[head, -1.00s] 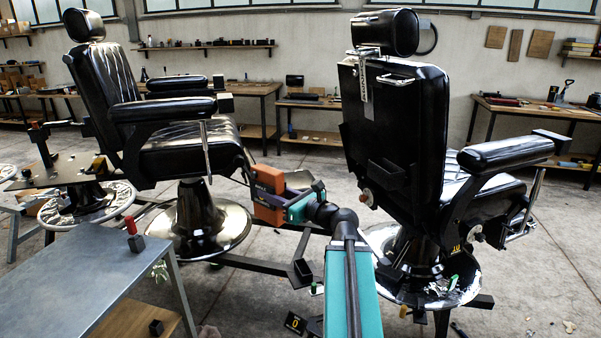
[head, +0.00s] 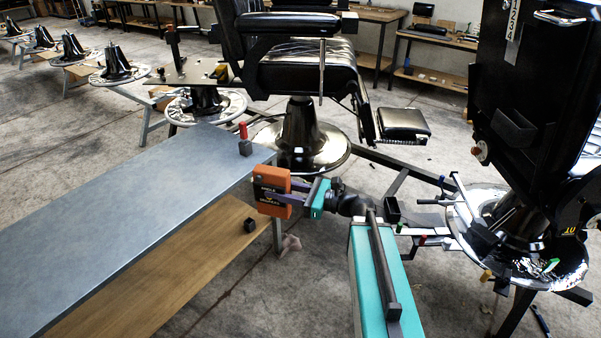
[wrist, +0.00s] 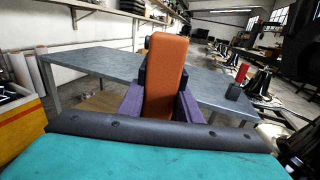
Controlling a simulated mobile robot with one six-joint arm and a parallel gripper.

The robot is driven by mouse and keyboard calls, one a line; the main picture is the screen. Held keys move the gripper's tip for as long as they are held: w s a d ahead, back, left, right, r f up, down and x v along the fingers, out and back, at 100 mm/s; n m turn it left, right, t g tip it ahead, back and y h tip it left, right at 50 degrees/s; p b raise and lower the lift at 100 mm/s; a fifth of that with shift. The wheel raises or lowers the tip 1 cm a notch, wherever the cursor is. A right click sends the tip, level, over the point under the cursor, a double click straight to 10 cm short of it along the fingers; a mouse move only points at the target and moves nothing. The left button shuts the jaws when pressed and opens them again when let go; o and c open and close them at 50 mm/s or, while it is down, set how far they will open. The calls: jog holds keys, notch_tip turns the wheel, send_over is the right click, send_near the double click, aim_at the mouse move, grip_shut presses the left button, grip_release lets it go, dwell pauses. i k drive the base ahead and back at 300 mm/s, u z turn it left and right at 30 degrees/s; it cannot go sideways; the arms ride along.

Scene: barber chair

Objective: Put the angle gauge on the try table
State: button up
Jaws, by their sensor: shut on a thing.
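The orange angle gauge (head: 271,185), a block with dark lettering, is held in my gripper (head: 292,192) just off the right end of a grey-topped table (head: 95,215). I take this table for the try table; no label shows. In the wrist view, the orange gauge (wrist: 166,70) stands between the purple fingers of my gripper (wrist: 163,103), with the grey tabletop (wrist: 105,63) behind it. In the head view, the gauge overlaps the table's near right corner. I cannot tell its exact height above the top.
A dark block with a red handle (head: 244,138) stands at the tabletop's right corner. A wooden lower shelf (head: 165,270) carries a small black cube (head: 249,225). Barber chairs stand behind (head: 300,60) and to the right (head: 540,110). Most of the grey top is bare.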

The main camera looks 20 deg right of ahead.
aim_at(122, 198)
jog(key=u, duration=4.6)
jog(key=i, duration=0.1)
jog(key=z, duration=2.7)
jog(key=i, duration=0.55)
jog(key=u, duration=0.75)
